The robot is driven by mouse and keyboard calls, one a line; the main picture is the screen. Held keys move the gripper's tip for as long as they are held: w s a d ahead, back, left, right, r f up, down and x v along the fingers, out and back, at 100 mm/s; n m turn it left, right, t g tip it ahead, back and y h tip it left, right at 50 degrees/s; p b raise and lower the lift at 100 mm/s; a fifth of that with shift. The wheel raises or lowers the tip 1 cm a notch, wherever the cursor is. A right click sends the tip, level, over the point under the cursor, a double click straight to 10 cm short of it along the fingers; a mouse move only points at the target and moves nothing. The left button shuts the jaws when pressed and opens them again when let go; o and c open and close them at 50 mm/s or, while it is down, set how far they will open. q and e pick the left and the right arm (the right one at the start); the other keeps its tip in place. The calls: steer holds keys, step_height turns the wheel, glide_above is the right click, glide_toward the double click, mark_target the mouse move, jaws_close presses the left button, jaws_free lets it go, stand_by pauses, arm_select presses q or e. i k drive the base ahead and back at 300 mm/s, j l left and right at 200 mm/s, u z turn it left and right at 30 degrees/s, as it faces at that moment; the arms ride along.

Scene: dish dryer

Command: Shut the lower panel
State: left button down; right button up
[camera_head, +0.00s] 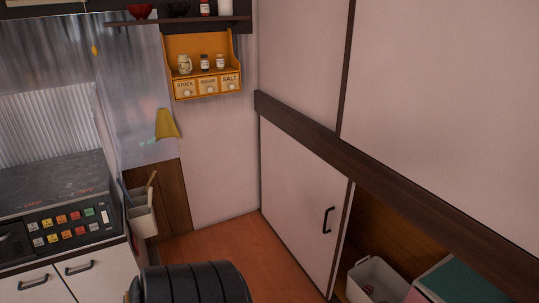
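The lower panel (295,185) is a pale flat door with a dark upright bar handle (327,220) near its right edge. It stands under a dark wooden rail (385,172) on the right side of the room. To the right of the panel the compartment (385,227) is open and its brown inside shows. Neither of my grippers is in view.
In the open compartment are a white bin (377,276) and a green-topped object (462,281). A black ribbed rounded shape (195,284) fills the bottom centre. A cooker (68,225) stands at left. Orange-brown floor (222,241) before the panel is clear.

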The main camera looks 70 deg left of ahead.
mark_target(308, 201)
steer(key=u, duration=1.9)
steer(key=i, duration=0.1)
